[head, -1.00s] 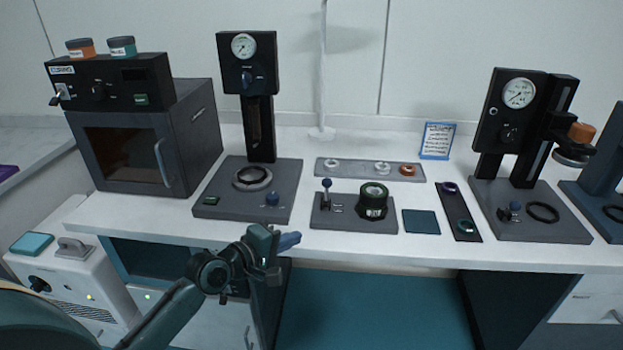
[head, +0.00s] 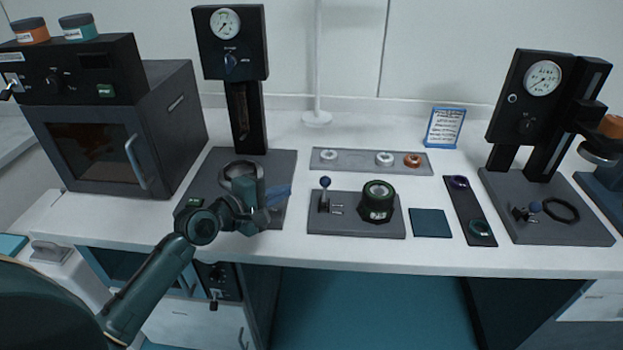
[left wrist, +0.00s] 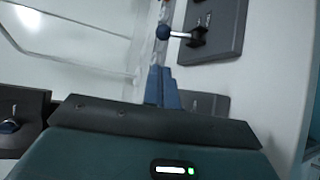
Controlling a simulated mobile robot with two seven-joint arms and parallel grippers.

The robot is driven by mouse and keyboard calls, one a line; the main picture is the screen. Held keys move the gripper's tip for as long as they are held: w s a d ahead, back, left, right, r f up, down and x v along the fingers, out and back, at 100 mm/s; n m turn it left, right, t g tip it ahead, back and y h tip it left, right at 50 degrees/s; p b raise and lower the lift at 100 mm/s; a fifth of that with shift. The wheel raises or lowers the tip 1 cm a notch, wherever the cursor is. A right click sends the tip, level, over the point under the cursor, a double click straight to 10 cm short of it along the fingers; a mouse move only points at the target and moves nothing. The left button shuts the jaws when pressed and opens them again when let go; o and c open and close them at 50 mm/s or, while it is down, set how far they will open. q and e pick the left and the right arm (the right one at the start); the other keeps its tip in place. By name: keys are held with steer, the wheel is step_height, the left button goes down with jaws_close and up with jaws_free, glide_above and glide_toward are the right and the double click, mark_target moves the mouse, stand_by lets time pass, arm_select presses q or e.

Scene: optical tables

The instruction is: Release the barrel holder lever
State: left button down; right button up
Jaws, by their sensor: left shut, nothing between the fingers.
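The barrel holder is a dark grey plate (head: 345,228) near the middle of the bench. A lever with a blue ball knob (head: 325,182) stands upright at its left end. A black barrel (head: 377,203) sits on its right part. My left gripper (head: 284,193) has blue fingers closed together and empty. In the left wrist view the fingers (left wrist: 160,82) point toward the lever, whose blue knob (left wrist: 163,32) and plate (left wrist: 212,32) show ahead. My right gripper is out of view.
A press with a gauge (head: 230,45) stands behind my left gripper, its base (head: 285,165) beneath it. A tray with several rings (head: 345,162) lies behind the holder. A teal pad (head: 430,223) lies to its right. An oven (head: 95,150) stands at left.

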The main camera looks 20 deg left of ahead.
mark_target(325, 189)
arm_select(q)
steer(key=x, duration=1)
steer(key=shift+s+r, duration=0.15)
steer(key=shift+s, duration=0.15)
stand_by(0.7)
